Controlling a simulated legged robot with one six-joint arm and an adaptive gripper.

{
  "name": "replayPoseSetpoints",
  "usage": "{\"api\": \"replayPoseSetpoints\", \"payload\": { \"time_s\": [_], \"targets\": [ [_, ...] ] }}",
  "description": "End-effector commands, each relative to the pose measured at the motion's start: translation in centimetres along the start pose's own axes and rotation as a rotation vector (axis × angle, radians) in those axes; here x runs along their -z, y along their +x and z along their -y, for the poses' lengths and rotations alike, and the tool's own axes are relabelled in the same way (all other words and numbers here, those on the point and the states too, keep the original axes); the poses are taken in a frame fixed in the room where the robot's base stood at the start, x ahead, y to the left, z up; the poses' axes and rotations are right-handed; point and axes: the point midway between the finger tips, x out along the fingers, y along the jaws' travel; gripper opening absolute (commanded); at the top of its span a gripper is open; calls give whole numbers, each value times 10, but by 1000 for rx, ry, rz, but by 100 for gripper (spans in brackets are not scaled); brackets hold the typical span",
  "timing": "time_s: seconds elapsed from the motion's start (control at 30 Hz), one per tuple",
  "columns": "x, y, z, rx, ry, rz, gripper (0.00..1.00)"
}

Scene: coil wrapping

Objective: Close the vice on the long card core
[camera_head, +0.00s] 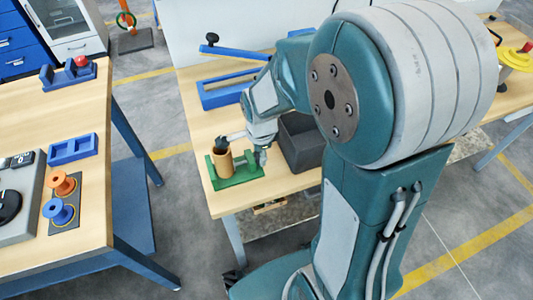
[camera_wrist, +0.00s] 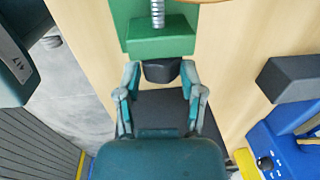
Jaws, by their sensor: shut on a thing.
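The green vice (camera_head: 240,179) sits near the front left corner of the middle table. The tan card core (camera_head: 222,166) stands upright in it, with something dark at its top. I cannot tell whether the jaws touch the core. In the wrist view, the vice's green block (camera_wrist: 160,36) and metal screw (camera_wrist: 158,12) are at the top. A black knob (camera_wrist: 161,72) sits on the near side of the block. My gripper (camera_wrist: 161,82) is shut on the knob, one finger on each side. In the head view my gripper (camera_head: 250,148) is just beside the core.
A dark grey bin (camera_head: 301,150) stands right of the vice, close to my arm. A blue frame (camera_head: 233,92) lies behind. Another table on the left holds orange (camera_head: 62,184) and blue (camera_head: 58,211) spools and a blue tray (camera_head: 72,149).

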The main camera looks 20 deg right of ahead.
Motion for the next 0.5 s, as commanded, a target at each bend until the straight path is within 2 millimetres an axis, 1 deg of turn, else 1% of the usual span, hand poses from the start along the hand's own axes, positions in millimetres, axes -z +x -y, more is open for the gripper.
{"api": "replayPoseSetpoints", "payload": {
  "time_s": [0.03,0.17,0.5],
  "targets": [
    [0,3,-7,-22,0,-1,20],
    [0,3,-6,-34,0,-1,21],
    [1,5,0,-294,1,-1,23]
  ]
}}
